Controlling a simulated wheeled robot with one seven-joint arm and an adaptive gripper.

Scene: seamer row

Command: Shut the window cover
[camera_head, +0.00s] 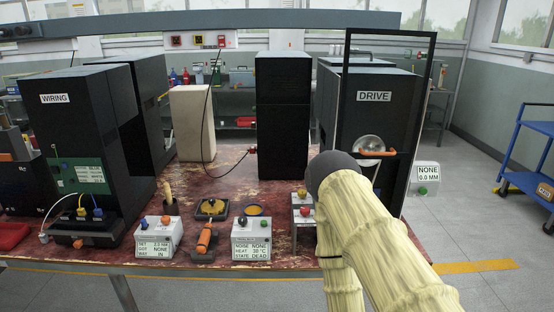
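The black cabinet marked DRIVE (396,117) stands at the right of the table. A thin black frame (390,32), apparently the window cover, rises above the cabinet's top and runs down its right side. Whether its middle is clear or empty I cannot tell. An orange handle bar (377,153) crosses the cabinet front, below a round pale metal part (369,143). My arm, in a cream sleeve with a dark rounded joint, hides the cabinet's lower front. My gripper is not visible.
The red worn table (228,160) carries a WIRING cabinet (62,125), a tall black cabinet (283,110) and small button boxes (251,238) along the front edge. A blue cart (533,153) stands at far right.

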